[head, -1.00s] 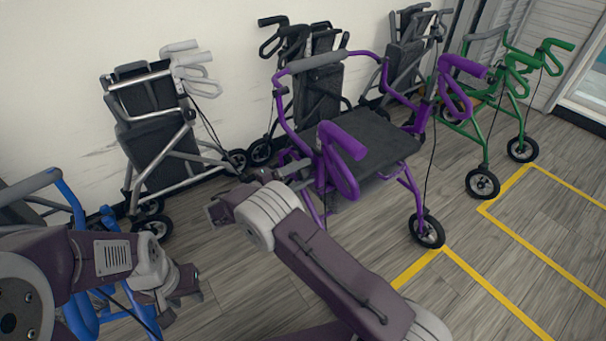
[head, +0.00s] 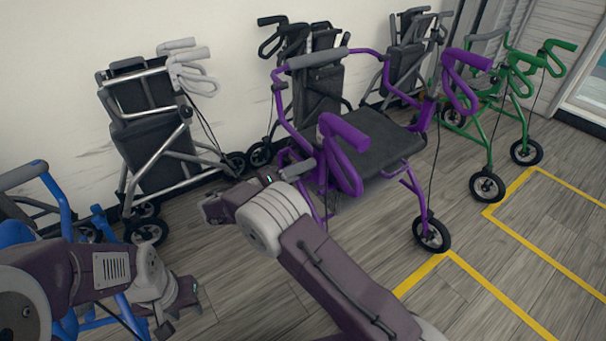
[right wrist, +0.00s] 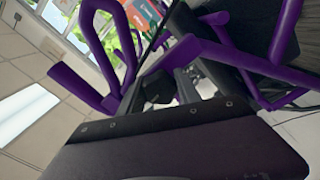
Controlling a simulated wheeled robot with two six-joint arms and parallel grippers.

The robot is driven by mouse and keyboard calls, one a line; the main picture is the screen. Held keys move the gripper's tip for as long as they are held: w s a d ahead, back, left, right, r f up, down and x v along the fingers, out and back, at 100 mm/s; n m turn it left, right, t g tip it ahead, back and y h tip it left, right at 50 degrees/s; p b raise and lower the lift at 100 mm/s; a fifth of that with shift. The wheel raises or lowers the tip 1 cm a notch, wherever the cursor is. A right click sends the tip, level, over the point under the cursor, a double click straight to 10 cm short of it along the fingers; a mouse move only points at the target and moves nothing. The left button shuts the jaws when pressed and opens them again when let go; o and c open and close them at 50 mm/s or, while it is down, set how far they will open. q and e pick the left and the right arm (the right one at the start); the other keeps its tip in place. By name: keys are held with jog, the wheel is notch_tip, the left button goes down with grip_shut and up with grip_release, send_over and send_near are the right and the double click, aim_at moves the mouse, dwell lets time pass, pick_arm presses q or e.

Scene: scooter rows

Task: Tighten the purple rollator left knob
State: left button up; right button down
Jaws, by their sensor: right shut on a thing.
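The purple rollator (head: 352,140) stands open in the middle of the head view, with a dark seat and purple loop handles. My right gripper (head: 302,166) is at its near left side frame, below the handle. In the right wrist view my right gripper (right wrist: 172,84) is shut on a small black knob (right wrist: 158,88) beside the purple tubes. The knob is hidden in the head view; its turn position cannot be told. My left gripper (head: 178,311) is low at the left, its fingers apart and empty.
A blue rollator (head: 62,200) stands behind my left arm. A folded silver and black rollator (head: 155,145) stands against the wall. More dark rollators (head: 318,90) stand behind the purple one, and a green one (head: 487,125) to its right. Yellow-lined floor (head: 470,275) is clear at the front right.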

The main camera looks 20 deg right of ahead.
jog(key=shift+f+m+b, duration=0.15)
jog(key=shift+m+b, duration=0.2)
jog(key=shift+m, duration=0.25)
jog(key=c, duration=0.8)
grip_release()
jog(key=shift+c, duration=0.2)
jog(key=shift+a, duration=0.1)
jog(key=p+v, duration=0.3)
jog(key=v, duration=0.6)
